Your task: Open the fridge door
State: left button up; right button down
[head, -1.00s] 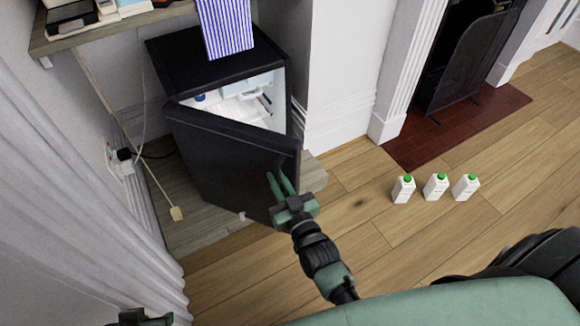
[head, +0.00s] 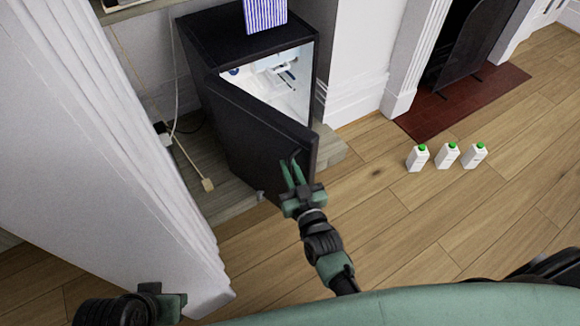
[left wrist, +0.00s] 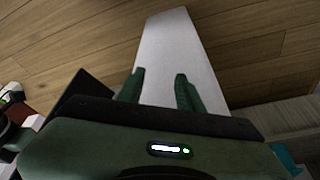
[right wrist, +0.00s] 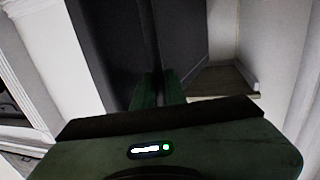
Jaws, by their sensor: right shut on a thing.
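The small black fridge (head: 235,45) stands at the upper middle of the head view. Its door (head: 250,130) is partly open, hinged at the left, and the lit white interior (head: 270,75) shows above the door. My right gripper (head: 291,163) is shut on the door's handle at the free right side; the handle is mostly hidden by the fingers. The right wrist view shows its fingers (right wrist: 158,85) close together against the dark door (right wrist: 105,50). My left gripper (head: 172,302) is low at the left, away from the fridge; its fingers (left wrist: 160,80) are apart and empty in the left wrist view.
Three white bottles with green caps (head: 446,155) stand on the wooden floor at the right. The floor (head: 400,230) right of the door is clear.

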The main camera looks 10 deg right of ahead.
jog(key=shift+r, duration=0.1)
dwell(0.3)
jog(key=c, duration=1.5)
grip_release()
jog(key=shift+o, duration=0.2)
